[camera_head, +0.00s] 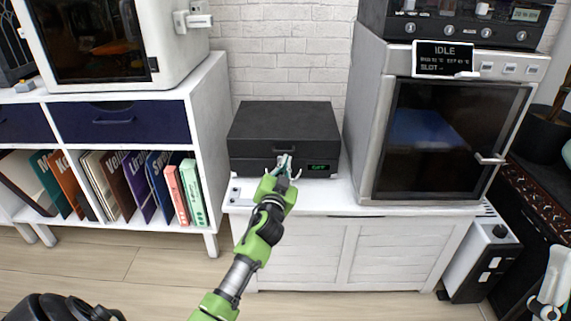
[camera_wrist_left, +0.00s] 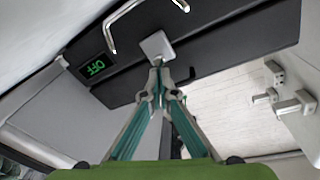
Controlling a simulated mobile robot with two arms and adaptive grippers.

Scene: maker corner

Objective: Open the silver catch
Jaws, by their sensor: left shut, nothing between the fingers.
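A black case (camera_head: 285,122) with a lid stands on the white cabinet. In the left wrist view, its silver catch (camera_wrist_left: 157,45) is a small square plate on the dark front, beside the silver handle (camera_wrist_left: 122,20). In the head view my gripper largely hides the catch. My left gripper (camera_head: 284,162) is at the middle of the case front. In the left wrist view its fingertips (camera_wrist_left: 159,66) are together, empty, right at the catch's lower edge; I cannot tell whether they touch it. The lid looks closed. Part of my right gripper (camera_head: 545,303) seems to show at the lower right edge.
The case's display (camera_head: 318,167) reads OFF. A silver oven-like machine (camera_head: 362,120) stands close on the right of the case. A white shelf (camera_head: 215,100) with drawers and books is on the left. The cabinet top (camera_head: 240,193) in front of the case is mostly clear.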

